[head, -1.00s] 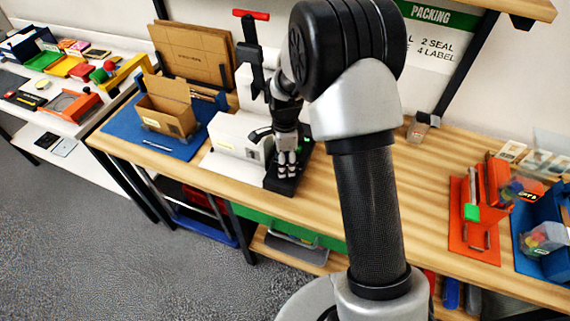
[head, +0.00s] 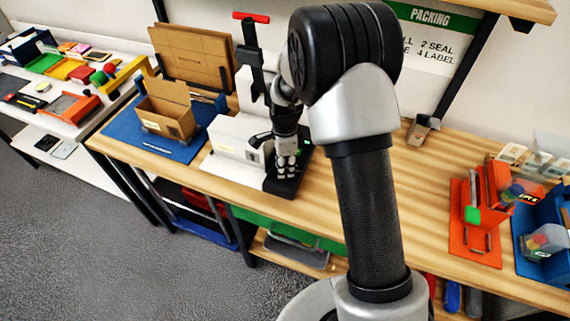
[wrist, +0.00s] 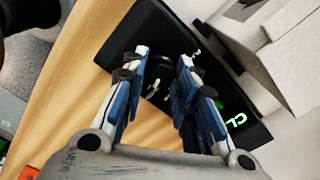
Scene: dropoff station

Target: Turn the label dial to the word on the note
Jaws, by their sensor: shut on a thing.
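The label dial (wrist: 160,67) is a dark knob on a black panel (wrist: 226,82), with small white marks around it. My gripper (wrist: 163,56) comes down over the panel and is shut on the dial, a finger on each side. The fingers hide part of the dial, so I cannot read its pointer. Green lit letters, partly hidden, show on the panel and begin with "CL". In the head view my gripper (head: 286,172) stands over the same black panel (head: 299,160) on the wooden bench. I cannot make out the note with the word.
A white machine (head: 232,140) stands beside the panel. An open cardboard box (head: 168,113) sits on a blue mat to the left. An orange holder (head: 478,225) and a blue bin (head: 540,262) stand at the right. The bench middle right is clear.

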